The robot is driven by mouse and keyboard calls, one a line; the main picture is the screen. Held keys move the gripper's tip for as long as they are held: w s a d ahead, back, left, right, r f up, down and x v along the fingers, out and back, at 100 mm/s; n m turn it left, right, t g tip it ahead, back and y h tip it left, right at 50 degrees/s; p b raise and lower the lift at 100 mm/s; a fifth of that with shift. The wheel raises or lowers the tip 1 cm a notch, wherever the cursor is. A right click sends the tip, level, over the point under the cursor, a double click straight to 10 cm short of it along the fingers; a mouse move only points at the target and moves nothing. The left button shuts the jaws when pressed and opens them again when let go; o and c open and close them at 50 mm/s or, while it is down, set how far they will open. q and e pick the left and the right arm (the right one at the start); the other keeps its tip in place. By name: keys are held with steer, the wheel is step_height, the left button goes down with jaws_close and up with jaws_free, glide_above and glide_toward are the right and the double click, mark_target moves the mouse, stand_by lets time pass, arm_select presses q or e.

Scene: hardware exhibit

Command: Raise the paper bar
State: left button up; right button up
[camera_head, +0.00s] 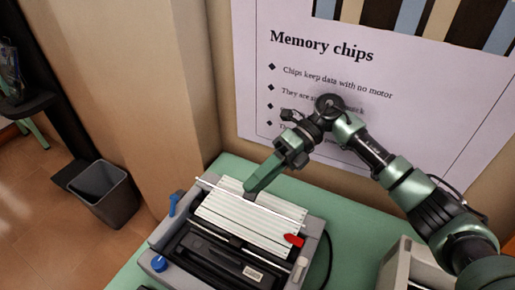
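A grey and black printer-like machine (311,248) stands on the green table, with a white ribbed panel (225,212) on top. A thin pale bar (212,186), which looks like the paper bar, runs across the panel from upper left to lower right. My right gripper (251,189) reaches down from the upper right. Its fingertips are over the panel, close to the bar's middle; I cannot tell whether they touch it. The fingers overlap in this view, so their opening does not show. My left gripper is not in view.
A blue lever (174,203) and blue knob (159,264) are on the machine's left side, and a red tab (294,240) on its right. A beige box (410,266) stands at the right. A poster (290,70) hangs behind. A grey bin (107,193) stands on the floor.

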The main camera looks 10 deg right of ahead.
step_height(320, 180, up, 19)
steer(key=b, duration=0.2)
steer(key=shift+f, duration=0.15)
